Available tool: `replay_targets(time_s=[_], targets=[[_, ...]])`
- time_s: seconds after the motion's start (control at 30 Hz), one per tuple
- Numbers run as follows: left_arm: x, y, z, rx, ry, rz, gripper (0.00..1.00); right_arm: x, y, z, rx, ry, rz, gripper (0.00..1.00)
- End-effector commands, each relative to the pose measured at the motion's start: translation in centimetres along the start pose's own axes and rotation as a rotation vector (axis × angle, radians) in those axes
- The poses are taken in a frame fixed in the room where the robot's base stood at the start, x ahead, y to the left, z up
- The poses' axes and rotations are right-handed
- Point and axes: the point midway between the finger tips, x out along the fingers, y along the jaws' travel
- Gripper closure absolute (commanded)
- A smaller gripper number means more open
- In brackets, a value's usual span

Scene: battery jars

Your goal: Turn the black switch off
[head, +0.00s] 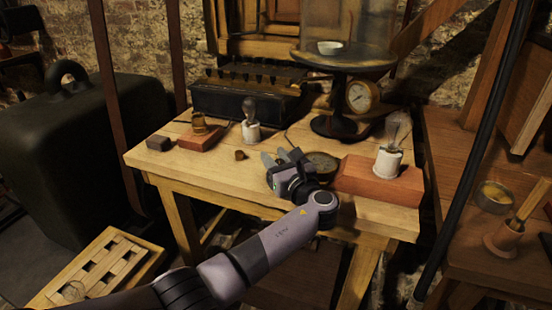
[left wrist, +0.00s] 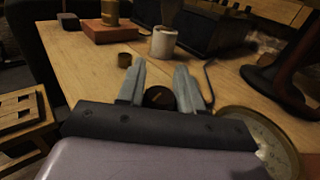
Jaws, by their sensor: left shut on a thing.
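The black switch (left wrist: 158,97) is a small round dark disc with a light bar across its face. In the left wrist view it sits between the two grey fingers of my left gripper (left wrist: 159,67), close to the palm. My left gripper also shows in the head view (head: 276,158), low over the middle of the wooden table, with its fingers pointing up-left. It hides the switch in that view. The jaws are closed on the switch, one finger on each side. My right gripper is not in view.
A round dial (head: 323,163) lies right beside my gripper. A bulb (head: 395,133) stands on a red-brown block (head: 360,178) at the right. The table's left front is clear.

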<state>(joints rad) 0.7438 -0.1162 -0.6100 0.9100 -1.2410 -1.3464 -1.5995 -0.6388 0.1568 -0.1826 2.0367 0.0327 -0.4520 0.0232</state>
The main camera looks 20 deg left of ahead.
Motion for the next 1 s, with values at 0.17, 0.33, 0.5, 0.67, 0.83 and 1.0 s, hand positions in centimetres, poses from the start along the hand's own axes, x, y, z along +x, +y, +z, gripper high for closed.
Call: replay_targets(time_s=[0.17,0.33,0.5,0.67,0.83,1.0], targets=[[0.0,0.0,0.0,0.000,0.001,0.000,0.59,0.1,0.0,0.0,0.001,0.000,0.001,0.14],[0.0,0.0,0.0,0.000,0.001,-0.001,0.59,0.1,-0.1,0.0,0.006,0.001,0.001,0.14],[-1.7,-0.1,0.0,0.000,0.001,-0.004,0.59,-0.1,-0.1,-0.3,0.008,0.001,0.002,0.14],[-4.5,0.0,0.0,-0.001,0.003,-0.003,0.59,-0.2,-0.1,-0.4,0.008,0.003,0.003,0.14],[-6.5,0.0,0.0,0.000,0.002,-0.002,0.59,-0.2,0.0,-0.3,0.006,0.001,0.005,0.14],[-7.2,0.0,0.0,0.000,0.002,0.000,0.59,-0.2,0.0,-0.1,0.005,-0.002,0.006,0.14]])
